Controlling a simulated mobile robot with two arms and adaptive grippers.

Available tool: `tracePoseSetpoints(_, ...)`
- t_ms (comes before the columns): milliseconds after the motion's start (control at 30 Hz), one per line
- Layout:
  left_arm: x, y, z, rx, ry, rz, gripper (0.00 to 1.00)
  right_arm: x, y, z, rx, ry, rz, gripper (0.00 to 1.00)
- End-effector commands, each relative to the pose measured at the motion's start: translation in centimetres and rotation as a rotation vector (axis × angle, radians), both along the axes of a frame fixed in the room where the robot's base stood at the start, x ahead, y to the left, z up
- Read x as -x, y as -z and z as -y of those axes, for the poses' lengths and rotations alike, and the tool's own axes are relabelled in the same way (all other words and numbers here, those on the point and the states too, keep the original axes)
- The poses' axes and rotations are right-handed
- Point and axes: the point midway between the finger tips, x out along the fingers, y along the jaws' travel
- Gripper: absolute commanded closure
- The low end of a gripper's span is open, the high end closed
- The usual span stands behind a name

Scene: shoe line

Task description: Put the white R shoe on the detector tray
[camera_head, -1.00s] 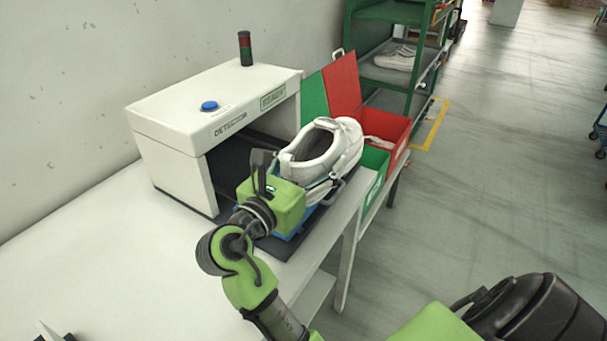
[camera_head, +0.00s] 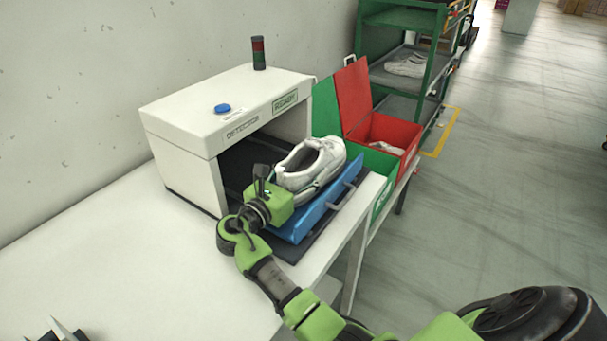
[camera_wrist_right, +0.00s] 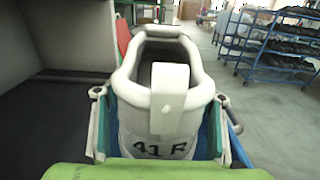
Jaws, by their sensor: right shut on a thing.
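The white shoe (camera_head: 318,160) is marked "41 R" on its heel (camera_wrist_right: 165,150). My right gripper (camera_head: 285,190) is shut on its heel end, with a finger on each side in the right wrist view (camera_wrist_right: 165,128). The shoe is upright, toe pointing away. It is at the blue detector tray (camera_head: 322,212), which shows on both sides of it in the wrist view; its sole is partly hidden, so I cannot tell whether it touches. The white detector (camera_head: 185,140) stands left of it. Tips of my left gripper (camera_head: 66,333) show at the lower left edge, mostly cut off.
A red bin (camera_head: 395,133) and a green bin (camera_head: 378,165) stand beyond the tray. A green shelf rack (camera_head: 440,60) behind holds another white shoe (camera_head: 408,66). The white table (camera_head: 120,250) is clear at front left.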

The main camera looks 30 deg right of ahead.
Motion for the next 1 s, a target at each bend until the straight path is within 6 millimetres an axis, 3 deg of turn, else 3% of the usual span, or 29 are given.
tracePoseSetpoints(133, -0.1, -0.2, -0.4, -0.005, -0.001, 0.002, 1.0, 0.0, 1.0, 0.0, 0.003, -0.001, 0.003, 0.93)
tracePoseSetpoints(467, -0.2, -0.1, -0.6, -0.006, -0.005, 0.002, 1.0, 0.0, 1.3, 0.0, 0.003, -0.001, 0.003, 0.93)
tracePoseSetpoints(500, -0.2, -0.1, -0.6, -0.006, -0.005, 0.002, 1.0, 0.0, 1.5, 0.0, 0.001, -0.001, 0.001, 0.3)
tracePoseSetpoints(1000, -0.4, -0.5, -0.2, -0.001, -0.004, 0.005, 1.0, -0.1, 1.1, 0.5, 0.001, 0.0, 0.0, 0.3)
